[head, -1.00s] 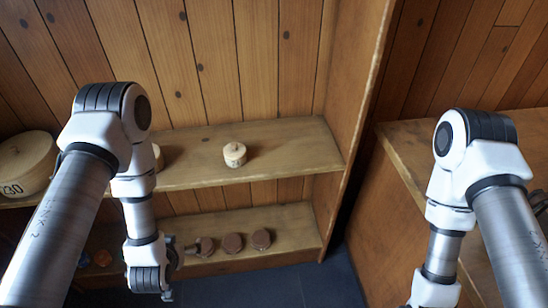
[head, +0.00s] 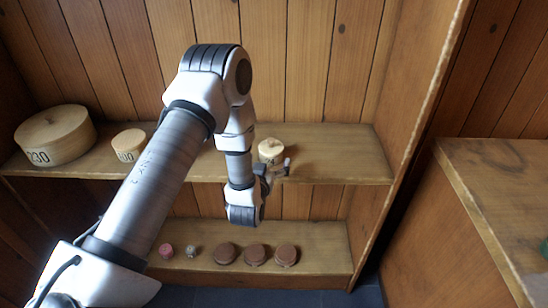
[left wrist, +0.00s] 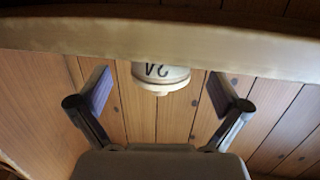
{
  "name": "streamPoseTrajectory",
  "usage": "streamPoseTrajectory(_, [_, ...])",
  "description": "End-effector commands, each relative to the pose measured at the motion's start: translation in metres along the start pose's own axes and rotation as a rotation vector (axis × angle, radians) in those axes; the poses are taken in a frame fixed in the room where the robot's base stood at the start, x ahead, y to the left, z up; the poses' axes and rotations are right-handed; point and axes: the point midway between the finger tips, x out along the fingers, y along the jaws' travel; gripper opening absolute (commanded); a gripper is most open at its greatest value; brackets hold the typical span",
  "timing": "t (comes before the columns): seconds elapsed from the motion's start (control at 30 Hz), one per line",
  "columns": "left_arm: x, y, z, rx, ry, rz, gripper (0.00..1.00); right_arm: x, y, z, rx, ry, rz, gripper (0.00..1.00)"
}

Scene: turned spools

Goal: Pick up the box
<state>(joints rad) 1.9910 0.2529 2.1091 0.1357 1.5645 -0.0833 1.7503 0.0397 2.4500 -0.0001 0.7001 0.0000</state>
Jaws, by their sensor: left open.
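A small pale round wooden box (head: 271,151) with a knobbed lid and dark marking stands upright on the upper shelf (head: 335,140). My left gripper (head: 279,171) is in front of it near the shelf's front edge and partly covers its lower side. In the left wrist view the box (left wrist: 160,76) appears upside down, with its marking facing me. There my left gripper (left wrist: 158,92) is open, a finger to each side of the box with wide gaps; I see no contact. My right gripper is out of view.
A large pale round box (head: 55,137) marked 230 and a medium one (head: 129,145) stand further left on the upper shelf. The lower shelf (head: 325,245) holds three brown round pieces (head: 255,255) and two smaller items. The upper shelf's right part is clear.

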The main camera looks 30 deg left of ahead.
Motion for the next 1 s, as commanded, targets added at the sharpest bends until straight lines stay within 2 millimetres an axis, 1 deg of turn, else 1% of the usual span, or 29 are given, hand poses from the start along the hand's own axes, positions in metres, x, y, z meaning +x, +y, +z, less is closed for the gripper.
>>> streamPoseTrajectory(0.13, [0.026, -0.001, 0.0, 0.001, 0.001, 0.0, 1.0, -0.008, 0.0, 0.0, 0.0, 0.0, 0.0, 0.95])
streamPoseTrajectory(0.23, [0.041, 0.0, 0.001, 0.001, 0.001, 0.0, 1.0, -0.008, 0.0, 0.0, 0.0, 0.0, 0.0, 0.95])
streamPoseTrajectory(0.3, [0.046, 0.0, 0.002, 0.002, -0.001, 0.0, 1.0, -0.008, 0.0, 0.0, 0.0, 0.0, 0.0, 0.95])
streamPoseTrajectory(0.47, [0.046, 0.0, 0.002, 0.002, -0.002, 0.001, 1.0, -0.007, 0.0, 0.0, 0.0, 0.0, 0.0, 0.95])
streamPoseTrajectory(0.5, [0.046, 0.0, 0.002, 0.002, -0.002, 0.001, 0.93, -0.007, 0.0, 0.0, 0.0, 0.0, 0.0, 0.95])
streamPoseTrajectory(0.53, [0.046, 0.0, 0.002, 0.002, -0.002, 0.001, 0.82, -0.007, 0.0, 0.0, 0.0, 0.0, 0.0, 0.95])
streamPoseTrajectory(0.57, [0.046, 0.0, 0.002, 0.002, -0.002, 0.001, 0.72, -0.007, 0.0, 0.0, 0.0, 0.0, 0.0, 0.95])
streamPoseTrajectory(0.6, [0.046, 0.0, 0.002, 0.002, -0.002, 0.001, 0.57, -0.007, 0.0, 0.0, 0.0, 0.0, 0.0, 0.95])
streamPoseTrajectory(0.67, [0.046, 0.0, 0.002, 0.002, -0.002, 0.001, 0.36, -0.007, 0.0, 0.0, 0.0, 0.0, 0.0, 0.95])
streamPoseTrajectory(0.7, [0.046, 0.0, 0.002, 0.002, -0.002, 0.001, 0.33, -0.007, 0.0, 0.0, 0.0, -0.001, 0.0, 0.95])
streamPoseTrajectory(1.0, [0.046, 0.0, 0.002, 0.002, -0.002, 0.001, 0.33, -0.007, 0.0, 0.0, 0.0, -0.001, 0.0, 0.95])
